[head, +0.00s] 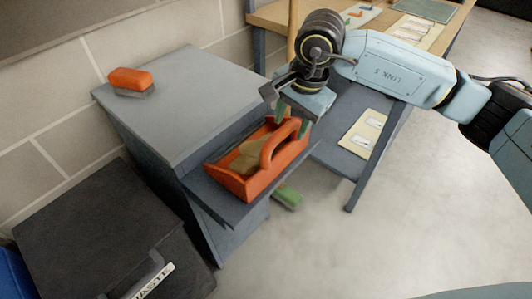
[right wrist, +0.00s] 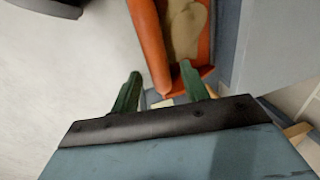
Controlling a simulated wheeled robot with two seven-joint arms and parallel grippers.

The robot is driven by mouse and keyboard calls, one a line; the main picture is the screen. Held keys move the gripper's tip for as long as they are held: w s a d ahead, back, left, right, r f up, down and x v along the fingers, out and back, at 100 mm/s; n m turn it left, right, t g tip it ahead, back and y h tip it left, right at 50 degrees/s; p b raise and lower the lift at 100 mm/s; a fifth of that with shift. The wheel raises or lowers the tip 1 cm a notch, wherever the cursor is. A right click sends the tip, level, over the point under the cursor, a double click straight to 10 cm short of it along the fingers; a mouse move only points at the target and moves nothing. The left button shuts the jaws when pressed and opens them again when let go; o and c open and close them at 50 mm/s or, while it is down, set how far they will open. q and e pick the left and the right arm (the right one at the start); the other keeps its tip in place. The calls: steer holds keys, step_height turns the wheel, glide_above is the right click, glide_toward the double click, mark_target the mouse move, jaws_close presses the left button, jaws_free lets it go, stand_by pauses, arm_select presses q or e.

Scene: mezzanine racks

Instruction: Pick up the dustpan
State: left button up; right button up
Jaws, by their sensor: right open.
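An orange open tray with an arched handle (head: 248,186) rests on the cabinet's lower ledge, with a tan thing (head: 247,156) in it. It is the most dustpan-like thing I see, though it looks more like a carrier. My right gripper (head: 292,120) is over its far right end, open and empty, green fingers pointing down. In the right wrist view the fingers (right wrist: 160,75) are apart, with the tray's orange side (right wrist: 151,45) ahead between them. I cannot tell whether they touch it. My left gripper is not in view.
An orange brush (head: 130,80) lies on the grey cabinet (head: 180,100). A green brush (head: 287,197) is on the floor below the ledge. A black waste bin (head: 95,235) stands front left, a workbench (head: 350,160) right. The floor at right is clear.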

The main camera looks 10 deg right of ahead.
steer(key=shift+w+a+f, duration=0.15)
steer(key=shift+w+f, duration=0.05)
steer(key=shift+f, duration=0.9)
jaws_close()
steer(key=shift+r, duration=0.2)
